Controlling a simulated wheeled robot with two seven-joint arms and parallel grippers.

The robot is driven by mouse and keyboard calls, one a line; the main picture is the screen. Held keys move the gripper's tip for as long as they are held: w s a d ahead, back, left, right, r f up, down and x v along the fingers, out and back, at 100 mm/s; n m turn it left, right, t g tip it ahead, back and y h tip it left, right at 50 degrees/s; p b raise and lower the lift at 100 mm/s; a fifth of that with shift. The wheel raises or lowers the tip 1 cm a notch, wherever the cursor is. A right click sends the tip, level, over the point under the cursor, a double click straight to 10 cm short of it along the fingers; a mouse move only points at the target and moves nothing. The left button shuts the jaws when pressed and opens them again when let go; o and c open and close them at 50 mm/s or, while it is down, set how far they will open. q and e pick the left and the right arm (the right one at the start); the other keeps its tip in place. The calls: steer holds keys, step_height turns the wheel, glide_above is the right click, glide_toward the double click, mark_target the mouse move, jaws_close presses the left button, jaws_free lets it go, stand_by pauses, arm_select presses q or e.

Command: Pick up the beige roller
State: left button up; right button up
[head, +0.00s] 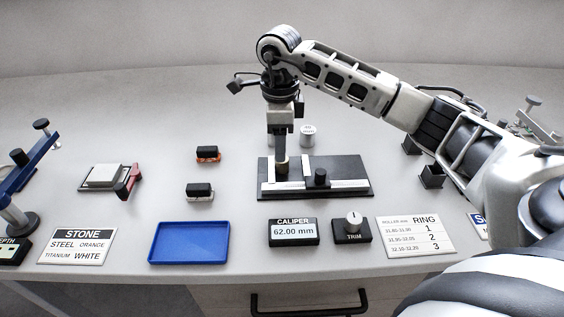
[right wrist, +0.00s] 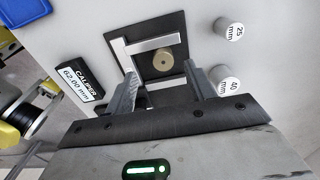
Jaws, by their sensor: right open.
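The beige roller (right wrist: 164,62) shows from above in the right wrist view as a round tan disc with a small centre mark. It stands on the black plate (head: 347,169) of the caliper fixture, close to its silver bars (right wrist: 128,60). My left gripper is not in view.
A caliper display (head: 293,232) reads 62.00 mm, beside a TRIM knob (head: 351,228). A blue tray (head: 189,243) is empty. Cylinders marked 25 mm (right wrist: 229,30) and 40 mm (right wrist: 226,80) stand beside the plate. Two black-topped blocks (head: 207,153) and a stone holder (head: 106,177) lie left.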

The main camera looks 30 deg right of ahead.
mark_target(282, 164)
steer(key=f, duration=0.3)
steer(key=f+p, duration=0.1)
steer(key=f, duration=0.1)
steer(key=shift+d, duration=0.3)
steer(key=shift+r, duration=0.1)
jaws_close()
steer(key=shift+w+r, duration=0.1)
steer(key=shift+r, duration=0.05)
